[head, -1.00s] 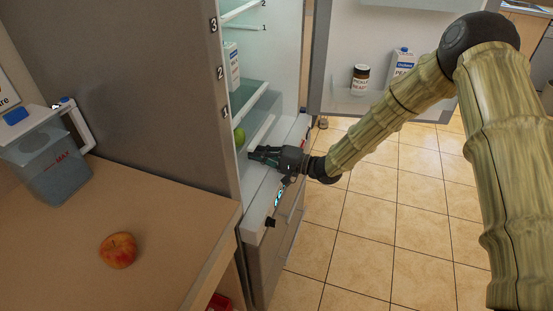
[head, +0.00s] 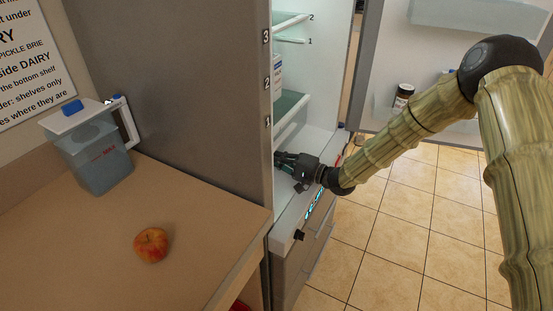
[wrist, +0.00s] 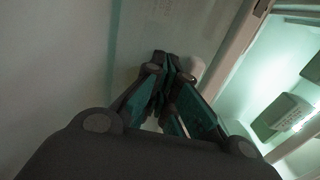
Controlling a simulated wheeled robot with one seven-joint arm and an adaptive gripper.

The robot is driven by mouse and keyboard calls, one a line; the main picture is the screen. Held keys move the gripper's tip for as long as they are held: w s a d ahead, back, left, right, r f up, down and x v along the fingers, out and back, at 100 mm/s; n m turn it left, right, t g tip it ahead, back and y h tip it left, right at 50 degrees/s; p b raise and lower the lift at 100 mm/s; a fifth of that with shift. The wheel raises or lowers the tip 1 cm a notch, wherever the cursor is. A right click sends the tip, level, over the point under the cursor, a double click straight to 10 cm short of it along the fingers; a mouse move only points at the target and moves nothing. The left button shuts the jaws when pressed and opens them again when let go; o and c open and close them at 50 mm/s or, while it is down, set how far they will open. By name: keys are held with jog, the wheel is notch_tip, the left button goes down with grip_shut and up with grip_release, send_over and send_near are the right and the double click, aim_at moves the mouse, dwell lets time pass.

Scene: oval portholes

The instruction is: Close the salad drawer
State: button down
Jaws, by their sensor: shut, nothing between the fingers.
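The salad drawer (head: 290,138) looks like a pale, translucent front low in the open fridge, below the green-edged shelf. The fridge's side wall hides part of it, and I cannot tell how far it stands open. My gripper (head: 281,160) is inside the fridge at the bottom, its fingers pointing left at the drawer front. In the wrist view the fingers (wrist: 165,85) are together and empty, close to a pale panel. I cannot tell whether they touch it.
The fridge door (head: 420,65) stands open on the right, with a dark jar (head: 403,97) on its rack. A counter at left holds an apple (head: 151,245) and a pitcher (head: 97,155). Lower drawers (head: 305,250) lie under the gripper. Tiled floor is free at right.

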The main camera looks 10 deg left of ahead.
jog(key=shift+r, duration=0.2)
jog(key=v, duration=1.4)
jog(key=shift+f, duration=0.2)
